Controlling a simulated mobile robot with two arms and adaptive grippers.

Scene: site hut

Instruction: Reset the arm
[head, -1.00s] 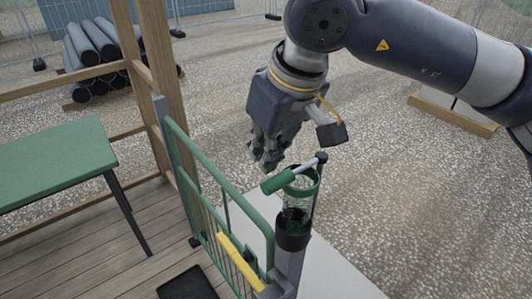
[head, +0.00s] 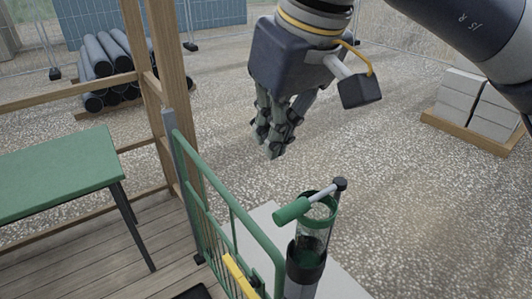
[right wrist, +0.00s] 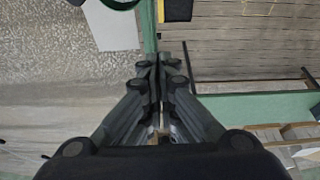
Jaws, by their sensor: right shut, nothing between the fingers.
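My right gripper (head: 275,146) hangs in the upper middle of the head view with its fingers pointing down. It is shut and empty, and in the right wrist view (right wrist: 160,60) its fingers meet. It is above and behind the post with the green handle (head: 292,210), apart from it. The handle's lever lies across the top of a clear cylinder with a green rim (head: 315,237). My right arm comes in from the upper right. My left gripper is in neither view.
A green gate (head: 232,212) with a yellow bar stands left of the post. A green table (head: 55,172) is at the left by a wooden frame (head: 162,85). The gravel at right is open.

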